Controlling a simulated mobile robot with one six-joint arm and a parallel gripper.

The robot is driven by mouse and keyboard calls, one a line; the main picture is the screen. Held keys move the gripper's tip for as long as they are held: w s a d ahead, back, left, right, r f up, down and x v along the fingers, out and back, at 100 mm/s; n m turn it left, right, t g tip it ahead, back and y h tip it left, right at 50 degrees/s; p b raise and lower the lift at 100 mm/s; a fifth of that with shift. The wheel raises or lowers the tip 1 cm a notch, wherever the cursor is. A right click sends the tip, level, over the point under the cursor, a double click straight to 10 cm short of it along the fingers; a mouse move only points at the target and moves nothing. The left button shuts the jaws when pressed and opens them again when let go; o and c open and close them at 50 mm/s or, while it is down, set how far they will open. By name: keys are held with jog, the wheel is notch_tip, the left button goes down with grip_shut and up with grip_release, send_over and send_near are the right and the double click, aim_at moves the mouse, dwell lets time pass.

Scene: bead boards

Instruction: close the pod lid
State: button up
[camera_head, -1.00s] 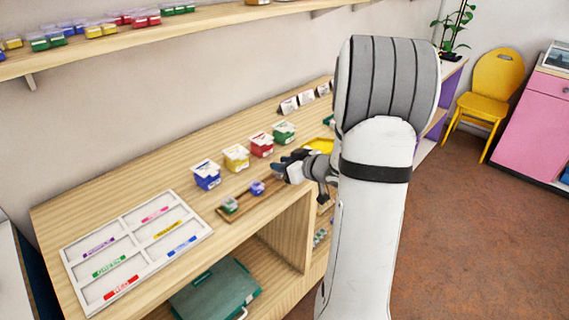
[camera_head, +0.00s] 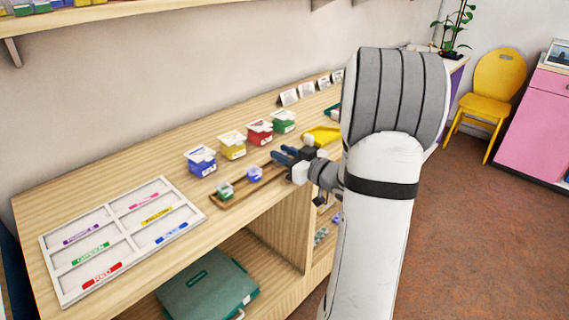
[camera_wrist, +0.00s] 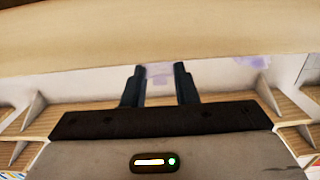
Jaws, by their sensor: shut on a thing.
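My gripper (camera_head: 279,157) is over the right part of the wooden tray (camera_head: 216,205) on the counter. In the wrist view its two dark fingers (camera_wrist: 160,88) are shut on a small, clear, pale-purple piece (camera_wrist: 158,72); I cannot tell whether it is a lid or a whole pod. In the head view the held piece is hidden. A small pod with blue-purple contents (camera_head: 254,174) stands on the tray just left of the fingers. A green pod (camera_head: 225,191) stands left of it. Whether their lids are shut is too small to tell.
Behind the tray stand a blue box (camera_head: 201,162), yellow box (camera_head: 232,147), red box (camera_head: 259,134) and green box (camera_head: 283,122). A white board with colour labels (camera_head: 124,238) lies left. A yellow tray (camera_head: 322,134) is beyond my gripper. Bare counter lies behind the board.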

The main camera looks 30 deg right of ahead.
jog(key=shift+f+t, duration=0.1)
jog(key=shift+t, duration=0.2)
jog(key=o, duration=1)
jog(key=shift+s, duration=0.1)
jog(key=v, duration=0.7)
jog(key=shift+s+d, duration=0.25)
jog(key=shift+s, duration=0.05)
